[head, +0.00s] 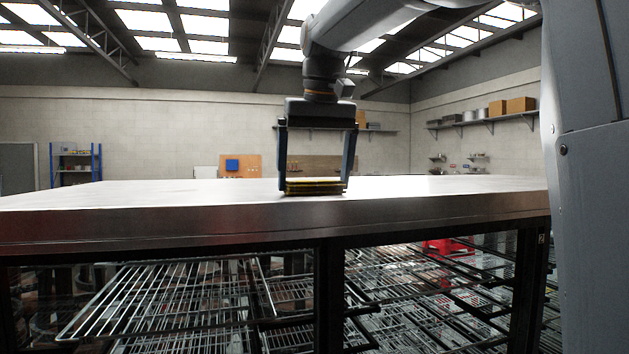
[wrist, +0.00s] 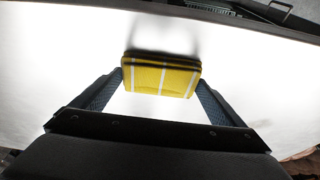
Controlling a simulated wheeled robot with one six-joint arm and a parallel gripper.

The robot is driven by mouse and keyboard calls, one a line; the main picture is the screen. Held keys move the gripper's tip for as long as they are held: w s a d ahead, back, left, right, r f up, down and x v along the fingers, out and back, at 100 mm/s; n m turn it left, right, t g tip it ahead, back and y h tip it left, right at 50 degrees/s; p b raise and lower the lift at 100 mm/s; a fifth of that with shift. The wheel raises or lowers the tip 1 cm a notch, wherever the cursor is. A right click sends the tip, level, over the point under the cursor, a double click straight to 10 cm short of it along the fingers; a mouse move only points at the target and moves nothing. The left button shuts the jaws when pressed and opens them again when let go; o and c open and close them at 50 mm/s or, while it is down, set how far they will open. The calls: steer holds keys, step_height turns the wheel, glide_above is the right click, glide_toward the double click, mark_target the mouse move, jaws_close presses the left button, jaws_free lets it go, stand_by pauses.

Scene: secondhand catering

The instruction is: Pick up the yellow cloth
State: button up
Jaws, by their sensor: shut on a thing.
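The yellow cloth (head: 313,186) is a folded, layered pad. It is at the top surface of a steel-topped cabinet (head: 120,200), near the front edge. In the wrist view the cloth (wrist: 160,76) is yellow with pale stripes and sits between the fingertips. My gripper (head: 315,187) points straight down with one finger on each side of the cloth and is shut on it. In the wrist view my gripper (wrist: 160,84) touches both ends of the cloth. I cannot tell whether the cloth is clear of the top.
The rest of the cabinet top is bare. Below it, wire racks (head: 170,300) show through the cabinet front. A wall shelf (head: 485,120) with boxes and pots is at the back right, and a blue shelf rack (head: 75,165) is at the far left.

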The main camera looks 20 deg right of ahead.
step_height(320, 180, up, 10)
steer(key=b, duration=0.1)
stand_by(0.4)
steer(key=shift+f, duration=0.1)
